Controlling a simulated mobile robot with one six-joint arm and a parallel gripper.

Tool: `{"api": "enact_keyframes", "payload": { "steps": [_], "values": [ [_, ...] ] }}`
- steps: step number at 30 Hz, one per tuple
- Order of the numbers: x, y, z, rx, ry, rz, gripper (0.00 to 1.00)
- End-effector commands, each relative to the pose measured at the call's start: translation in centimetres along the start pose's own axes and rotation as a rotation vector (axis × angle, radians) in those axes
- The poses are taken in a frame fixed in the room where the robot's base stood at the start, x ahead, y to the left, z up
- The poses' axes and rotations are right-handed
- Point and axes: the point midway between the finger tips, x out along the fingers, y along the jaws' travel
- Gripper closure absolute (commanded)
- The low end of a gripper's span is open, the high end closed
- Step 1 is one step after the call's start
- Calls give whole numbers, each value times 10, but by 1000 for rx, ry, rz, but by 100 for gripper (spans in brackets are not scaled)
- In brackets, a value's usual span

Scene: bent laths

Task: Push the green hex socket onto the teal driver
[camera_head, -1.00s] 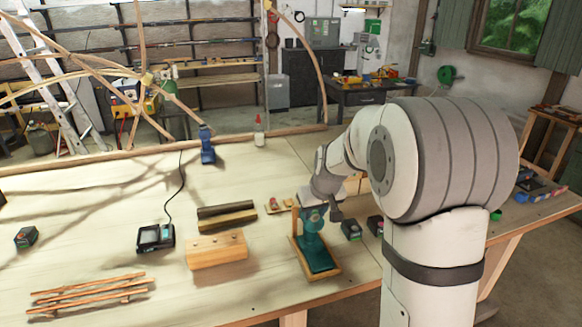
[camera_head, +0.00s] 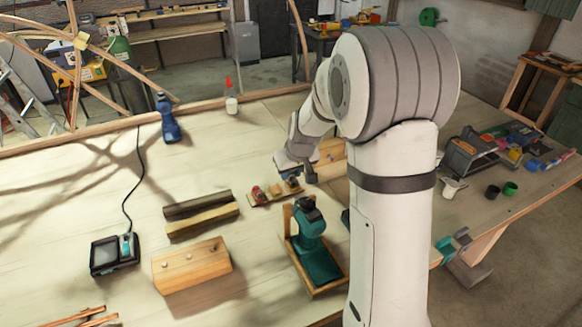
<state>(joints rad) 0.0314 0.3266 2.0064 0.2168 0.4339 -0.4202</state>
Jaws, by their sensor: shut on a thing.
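The teal driver (camera_head: 316,252) stands in a wooden cradle (camera_head: 297,258) near the table's front edge, its dark top facing up. My gripper (camera_head: 293,180) is behind the driver and a little left of it, low over the right end of a small wooden rack (camera_head: 262,202). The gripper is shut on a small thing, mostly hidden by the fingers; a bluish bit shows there. I cannot tell whether it is the green hex socket, or whether it is clear of the rack. A red piece (camera_head: 258,193) and a tan piece sit on the rack.
A wooden block (camera_head: 192,268) and two bars (camera_head: 203,218) lie left of the cradle. A charger (camera_head: 114,254) with a cable is farther left. A blue bottle-like tool (camera_head: 168,120) and a red-capped bottle (camera_head: 231,98) stand behind.

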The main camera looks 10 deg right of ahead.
Motion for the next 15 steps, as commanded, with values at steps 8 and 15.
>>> {"api": "enact_keyframes", "payload": {
  "steps": [8,15],
  "values": [
    [24,2,13,6,-2,1,96],
    [46,4,28,8,-1,3,96]
  ]
}}
